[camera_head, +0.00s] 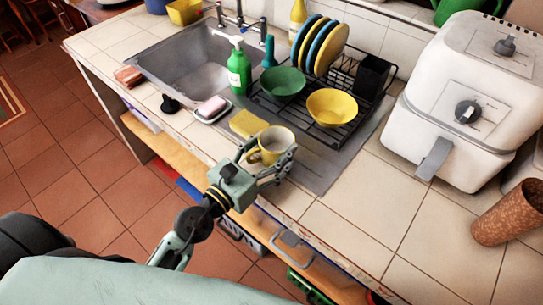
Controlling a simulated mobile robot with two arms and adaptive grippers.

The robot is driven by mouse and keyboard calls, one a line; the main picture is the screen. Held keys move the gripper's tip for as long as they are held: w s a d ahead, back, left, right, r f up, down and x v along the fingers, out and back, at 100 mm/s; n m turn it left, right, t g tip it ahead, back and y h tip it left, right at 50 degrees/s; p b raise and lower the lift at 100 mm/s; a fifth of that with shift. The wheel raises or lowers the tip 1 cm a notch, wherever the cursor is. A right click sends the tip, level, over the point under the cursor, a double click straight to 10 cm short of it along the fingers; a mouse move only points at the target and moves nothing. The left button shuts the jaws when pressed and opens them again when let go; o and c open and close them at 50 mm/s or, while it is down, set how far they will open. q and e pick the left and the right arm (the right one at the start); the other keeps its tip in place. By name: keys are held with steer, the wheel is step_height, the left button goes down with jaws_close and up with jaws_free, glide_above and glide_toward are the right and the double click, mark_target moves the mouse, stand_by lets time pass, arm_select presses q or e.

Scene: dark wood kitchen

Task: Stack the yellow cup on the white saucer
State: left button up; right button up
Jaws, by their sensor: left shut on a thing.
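The yellow cup (268,153), pale inside with a yellow handle, is at the front edge of the metal draining area, in front of the dish rack. My left gripper (267,161) is shut on the yellow cup, with its fingers around the cup's near side. The cup looks close to upright; I cannot tell whether its base touches the counter. I cannot make out a white saucer in this view. My right gripper is not in view.
A yellow sponge (248,123), a soap dish (213,117) with pink soap and a green bottle (239,71) stand left of the rack (336,133). The rack holds bowls and plates. A white air fryer (455,105) and a brown cup (508,213) are right. Tiles (360,215) at front right are clear.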

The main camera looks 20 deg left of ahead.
arm_select(q)
steer(key=shift+f, duration=0.15)
steer(key=shift+f, duration=0.15)
steer(key=o, duration=1.3)
steer(key=shift+o, duration=0.2)
steer(key=shift+s+r, duration=0.1)
steer(key=shift+r, duration=0.1)
